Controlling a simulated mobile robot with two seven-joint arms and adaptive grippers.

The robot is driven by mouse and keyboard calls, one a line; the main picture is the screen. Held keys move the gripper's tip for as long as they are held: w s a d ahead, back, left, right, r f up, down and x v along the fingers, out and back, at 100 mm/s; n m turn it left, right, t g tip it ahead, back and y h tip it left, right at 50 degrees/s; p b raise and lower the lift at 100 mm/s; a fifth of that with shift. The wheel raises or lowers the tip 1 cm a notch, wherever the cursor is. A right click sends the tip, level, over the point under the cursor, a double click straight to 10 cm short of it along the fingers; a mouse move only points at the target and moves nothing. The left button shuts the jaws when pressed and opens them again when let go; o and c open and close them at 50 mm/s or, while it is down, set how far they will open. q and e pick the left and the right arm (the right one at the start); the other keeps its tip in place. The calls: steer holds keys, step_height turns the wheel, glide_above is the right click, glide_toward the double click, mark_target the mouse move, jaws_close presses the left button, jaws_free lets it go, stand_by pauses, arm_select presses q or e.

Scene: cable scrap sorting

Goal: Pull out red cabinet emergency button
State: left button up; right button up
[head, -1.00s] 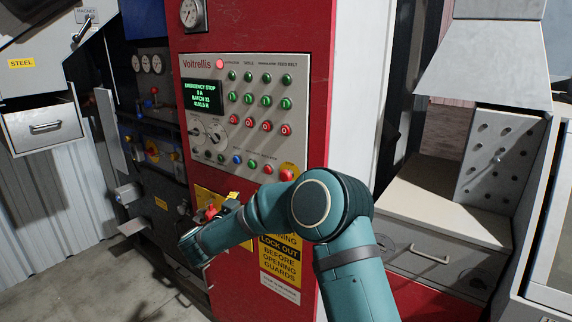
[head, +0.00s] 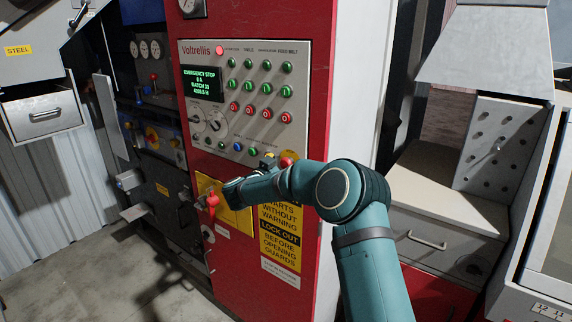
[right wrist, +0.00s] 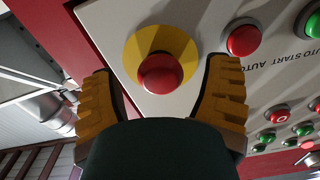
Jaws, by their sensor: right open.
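The emergency button is a red mushroom head (head: 287,160) at the lower right of the grey control panel (head: 200,150) on the red cabinet (head: 318,100). In the right wrist view the red button (right wrist: 160,74) stands on a round yellow plate (right wrist: 137,48). My right gripper (right wrist: 164,70) is open, with one yellow-padded finger on each side of the button and visible gaps between. In the head view my right gripper (head: 269,160) shows only in part beside the button, and my arm hides the area below. My left gripper is out of view.
The panel's screen (head: 202,83) reads EMERGENCY STOP, and a red lamp (head: 219,50) glows above. Several green and red buttons sit close to the emergency button. A red switch handle (head: 212,200) on a yellow plate (head: 237,216) sticks out at the lower left.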

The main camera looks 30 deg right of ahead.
steer(key=shift+w+d, duration=0.2)
steer(key=shift+d, duration=0.25)
jaws_close()
steer(key=shift+s+a+f, duration=0.1)
steer(key=shift+s+a, duration=0.15)
steer(key=shift+a, duration=0.45)
jaws_free()
steer(key=shift+a, duration=0.1)
steer(key=shift+s, duration=0.1)
